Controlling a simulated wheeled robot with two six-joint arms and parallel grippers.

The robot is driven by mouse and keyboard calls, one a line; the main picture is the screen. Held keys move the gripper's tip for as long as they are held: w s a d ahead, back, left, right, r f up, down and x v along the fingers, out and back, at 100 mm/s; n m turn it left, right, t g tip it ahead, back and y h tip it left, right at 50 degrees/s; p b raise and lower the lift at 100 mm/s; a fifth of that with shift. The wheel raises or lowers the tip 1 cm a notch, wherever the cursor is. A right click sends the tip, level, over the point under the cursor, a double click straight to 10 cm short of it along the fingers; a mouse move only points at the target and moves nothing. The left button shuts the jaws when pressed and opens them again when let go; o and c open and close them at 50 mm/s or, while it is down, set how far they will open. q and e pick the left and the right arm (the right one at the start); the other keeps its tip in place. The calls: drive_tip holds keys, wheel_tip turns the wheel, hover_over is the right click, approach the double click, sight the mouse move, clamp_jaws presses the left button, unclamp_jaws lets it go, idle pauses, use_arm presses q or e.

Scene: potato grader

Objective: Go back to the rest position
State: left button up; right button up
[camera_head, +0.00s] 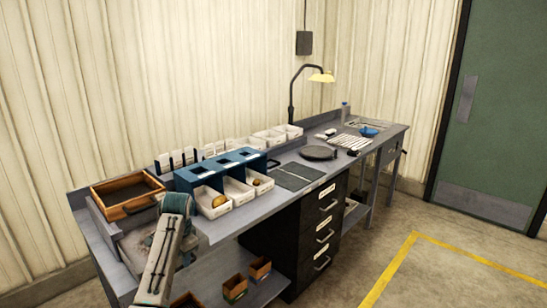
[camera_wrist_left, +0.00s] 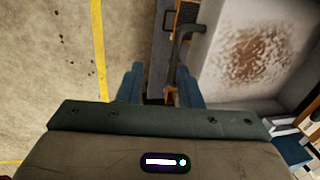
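My left arm (camera_head: 165,245) rises from the bottom of the head view in front of the bench's left end. Its fingertips are hard to make out there. In the left wrist view my left gripper (camera_wrist_left: 160,82) has its two blue fingers apart. I see nothing clearly held between them. Beyond the fingers are the bench edge, a dark bent handle (camera_wrist_left: 181,45) and a pale tray with brown dirt (camera_wrist_left: 240,50). Whether the fingers touch any of these I cannot tell. My right gripper is in neither view.
The bench holds a wooden tray (camera_head: 127,192), a blue frame (camera_head: 187,181) with white bins (camera_head: 214,213) holding potatoes (camera_head: 220,201), a dark mat (camera_head: 298,176), a round dark plate (camera_head: 318,153) and a lamp (camera_head: 322,77). Dark drawers (camera_head: 322,225) stand below. The floor at right is clear.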

use_arm(q)
drive_tip(key=s+f+n+t, duration=0.1)
drive_tip(key=s+f+n, duration=0.1)
drive_tip(key=s+f, duration=0.8)
drive_tip(key=s+f+n, duration=0.2)
drive_tip(key=s+f, duration=0.4)
drive_tip(key=s, duration=0.8)
drive_tip(key=s+d+r+n+t, duration=0.1)
drive_tip(key=s+d+r, duration=0.1)
drive_tip(key=s, duration=1)
drive_tip(key=s+d+r+n, duration=0.1)
drive_tip(key=s+r+n, duration=0.1)
drive_tip(key=s, duration=0.9)
wheel_tip(320, 180, down, 30)
drive_tip(key=w+a+f+g+b, duration=0.1)
drive_tip(key=a+b, duration=0.1)
drive_tip(key=s+a+f+g+b, duration=0.1)
drive_tip(key=s+f+b, duration=0.1)
drive_tip(key=s+f, duration=1.7)
wheel_tip(320, 180, down, 4)
drive_tip(key=shift+s+a+r+h, duration=0.1)
drive_tip(key=shift+s+a+h, duration=0.05)
drive_tip(key=shift+a+h, duration=0.25)
